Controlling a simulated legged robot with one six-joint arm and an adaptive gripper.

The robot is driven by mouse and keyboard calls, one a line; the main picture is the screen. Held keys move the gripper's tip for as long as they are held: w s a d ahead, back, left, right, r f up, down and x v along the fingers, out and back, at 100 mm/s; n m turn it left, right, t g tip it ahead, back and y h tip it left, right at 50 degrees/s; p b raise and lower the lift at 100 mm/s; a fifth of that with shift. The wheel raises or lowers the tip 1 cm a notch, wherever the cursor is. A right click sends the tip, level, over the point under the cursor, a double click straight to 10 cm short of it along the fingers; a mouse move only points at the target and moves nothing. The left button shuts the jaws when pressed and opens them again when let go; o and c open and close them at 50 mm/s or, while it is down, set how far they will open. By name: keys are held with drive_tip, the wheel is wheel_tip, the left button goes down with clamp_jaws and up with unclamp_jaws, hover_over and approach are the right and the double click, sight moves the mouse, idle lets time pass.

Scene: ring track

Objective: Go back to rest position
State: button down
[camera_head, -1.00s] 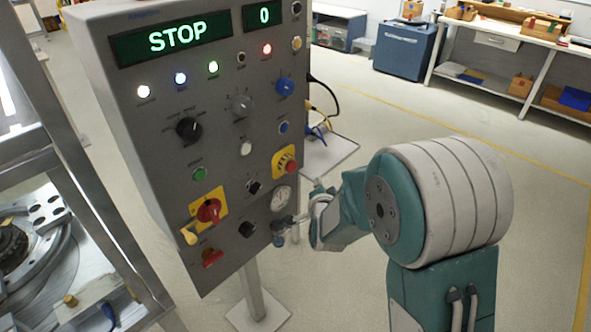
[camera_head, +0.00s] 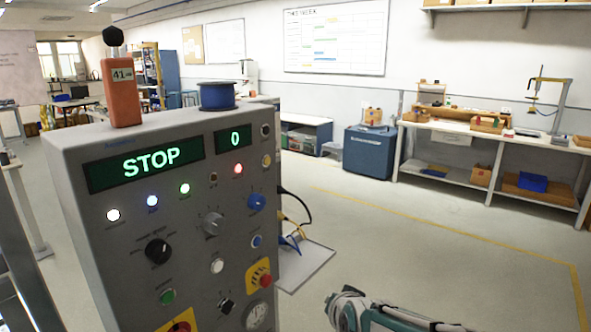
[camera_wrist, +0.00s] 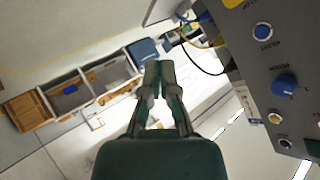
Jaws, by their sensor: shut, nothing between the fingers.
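My gripper (camera_wrist: 159,80) shows in the wrist view with its fingers together and nothing between them. It is apart from the grey control panel, whose face (camera_wrist: 262,88) stands at the right of that view. In the head view the control panel (camera_head: 135,215) fills the left side, with lit STOP and 0 displays, several lamps, knobs and buttons. Part of my arm shows low in the middle of the head view, right of the panel; the gripper itself cannot be made out there.
An orange device (camera_head: 122,93) and a blue round item (camera_head: 216,97) sit on the panel top. Cables hang at its right side. A blue cabinet (camera_head: 369,151) and a workbench (camera_head: 500,138) stand at the back. The floor (camera_head: 400,235) between is clear.

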drive_tip(key=s+d+r+n+g+h, duration=0.1)
drive_tip(key=s+d, duration=0.3)
drive_tip(key=s, duration=0.7)
drive_tip(key=s+d+r+n+g, duration=0.2)
drive_tip(key=s+d+n+g, duration=0.1)
drive_tip(key=s, duration=0.8)
drive_tip(key=shift+d+n+g+h, duration=0.4)
drive_tip(key=shift+d+g, duration=0.05)
drive_tip(key=shift+g, duration=0.05)
drive_tip(key=shift+w+a+r, duration=0.1)
